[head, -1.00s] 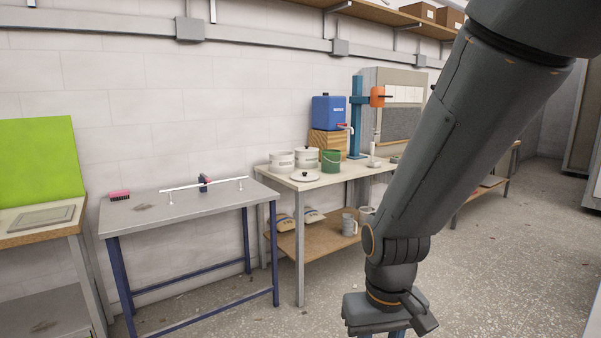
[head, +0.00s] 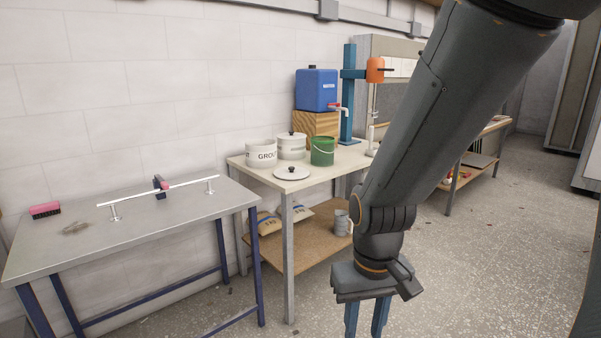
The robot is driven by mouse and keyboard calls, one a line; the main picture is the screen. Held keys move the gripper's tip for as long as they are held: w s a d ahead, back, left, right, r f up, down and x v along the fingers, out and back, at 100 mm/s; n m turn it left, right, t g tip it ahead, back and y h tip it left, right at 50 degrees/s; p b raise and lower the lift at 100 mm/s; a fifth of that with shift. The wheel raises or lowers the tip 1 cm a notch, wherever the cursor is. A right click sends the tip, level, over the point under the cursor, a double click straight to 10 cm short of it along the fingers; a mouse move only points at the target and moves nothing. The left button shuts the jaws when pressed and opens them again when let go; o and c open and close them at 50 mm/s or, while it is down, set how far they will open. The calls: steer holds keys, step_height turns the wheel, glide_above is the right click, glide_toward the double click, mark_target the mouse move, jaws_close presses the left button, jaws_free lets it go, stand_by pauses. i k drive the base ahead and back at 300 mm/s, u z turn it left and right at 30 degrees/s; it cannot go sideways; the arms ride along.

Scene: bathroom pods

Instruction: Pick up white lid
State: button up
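The white lid (head: 300,175) is a flat disc with a dark knob. It lies on the front of the wooden-topped table (head: 325,168), in front of the white pots. My gripper (head: 366,330) hangs at the lower middle of the head view, pointing down, to the right of the lid and nearer to me. Its two blue fingers are apart with nothing seen between them, but their tips are cut off by the frame's bottom edge.
Behind the lid stand a white pot marked GROUT (head: 261,153), a lidded white pot (head: 291,147) and a green bucket (head: 322,151). A blue water container (head: 317,89) sits on a wooden block. A metal table (head: 130,218) stands at left. Open speckled floor lies at right.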

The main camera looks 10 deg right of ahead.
mark_target(288, 173)
steer(key=z, duration=0.3)
steer(key=i, duration=2)
steer(key=z, duration=0.05)
